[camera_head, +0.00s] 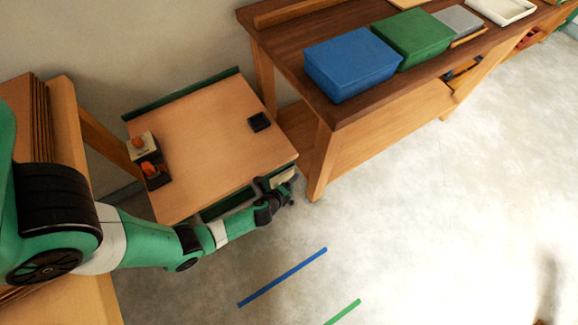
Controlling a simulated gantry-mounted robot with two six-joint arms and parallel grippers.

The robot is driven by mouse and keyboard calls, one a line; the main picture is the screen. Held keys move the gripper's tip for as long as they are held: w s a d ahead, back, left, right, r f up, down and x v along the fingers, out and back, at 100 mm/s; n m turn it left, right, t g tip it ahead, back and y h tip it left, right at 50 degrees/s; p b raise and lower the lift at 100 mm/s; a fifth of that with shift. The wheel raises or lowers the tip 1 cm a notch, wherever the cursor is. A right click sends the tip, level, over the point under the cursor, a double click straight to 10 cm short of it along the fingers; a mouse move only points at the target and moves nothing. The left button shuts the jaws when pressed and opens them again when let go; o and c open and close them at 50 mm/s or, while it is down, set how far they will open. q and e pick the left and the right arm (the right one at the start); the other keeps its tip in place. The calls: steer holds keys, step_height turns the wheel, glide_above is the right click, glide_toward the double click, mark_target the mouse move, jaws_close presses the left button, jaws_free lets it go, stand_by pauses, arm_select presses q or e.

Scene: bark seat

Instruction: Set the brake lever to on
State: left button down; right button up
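A low wooden-topped bench (215,150) stands at the left centre. On its left edge sits a black unit with an orange lever-like part (152,169); behind it is a pale box with an orange knob (138,142). Which of these is the brake lever, if either, I cannot tell. My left gripper (287,187) is at the bench's front right corner, far from both orange parts. It is small and dark here, and its finger opening cannot be made out. A pale part shows beside it; whether they touch is unclear. My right gripper is not in view.
A small black square (259,121) lies on the bench top. A dark wooden workbench (300,45) behind right carries a blue box (350,65), a green box (412,38) and trays. Blue (283,277) and green (343,312) strips mark the open floor.

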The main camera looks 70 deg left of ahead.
arm_select(q)
jaws_free()
steer(key=shift+s+d+r+p, duration=0.15)
steer(key=shift+r+p, duration=0.15)
steer(key=p+v, duration=0.5)
steer(key=v, duration=0.6)
steer(key=shift+f, duration=0.1)
